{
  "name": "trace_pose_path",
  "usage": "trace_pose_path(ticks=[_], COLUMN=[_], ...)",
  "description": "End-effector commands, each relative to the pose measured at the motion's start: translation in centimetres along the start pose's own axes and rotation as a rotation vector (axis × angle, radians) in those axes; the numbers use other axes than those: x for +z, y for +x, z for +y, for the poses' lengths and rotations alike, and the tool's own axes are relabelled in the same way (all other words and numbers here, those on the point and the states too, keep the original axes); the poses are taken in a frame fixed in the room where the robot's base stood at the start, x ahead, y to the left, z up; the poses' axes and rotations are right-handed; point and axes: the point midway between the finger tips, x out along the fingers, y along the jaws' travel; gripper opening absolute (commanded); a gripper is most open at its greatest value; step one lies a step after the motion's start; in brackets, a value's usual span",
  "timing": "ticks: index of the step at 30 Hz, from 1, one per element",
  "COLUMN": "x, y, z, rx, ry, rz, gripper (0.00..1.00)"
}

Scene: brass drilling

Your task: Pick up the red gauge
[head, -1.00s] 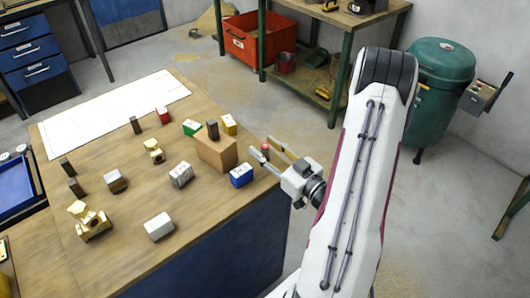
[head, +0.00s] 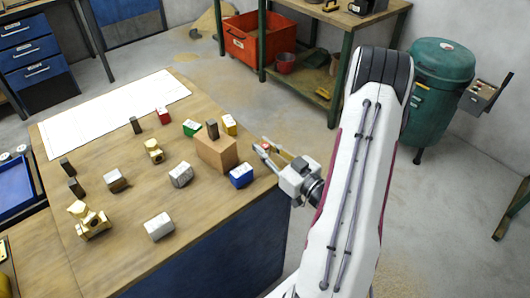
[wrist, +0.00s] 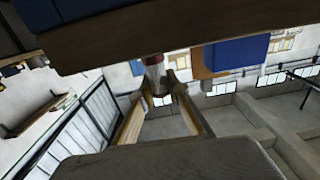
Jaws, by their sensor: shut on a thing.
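The red gauge (head: 264,147) is a small piece with red and pale parts at the table's right edge. My gripper (head: 267,150) comes in from the right and is shut on it. In the wrist view the gauge (wrist: 153,58) is a short upright cylinder with a red band and a grey part, between my fingertips (wrist: 160,88). The fingers hide part of it. I cannot tell whether it is clear of the table.
Red, green, yellow and grey blocks and brass parts spread over the table (head: 130,245).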

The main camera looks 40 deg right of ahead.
Motion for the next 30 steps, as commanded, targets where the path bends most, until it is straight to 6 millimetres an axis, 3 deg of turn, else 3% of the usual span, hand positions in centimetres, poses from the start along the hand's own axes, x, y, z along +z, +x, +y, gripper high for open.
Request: trace_pose_path(ticks=[17, 30], x=[-1.1, -5.1], y=[0.0, 0.0], z=[0.0, 0.0], rx=[0.0, 0.0], ry=[-0.001, -0.003], rz=[0.0, 0.002], gripper=[0.0, 0.0])
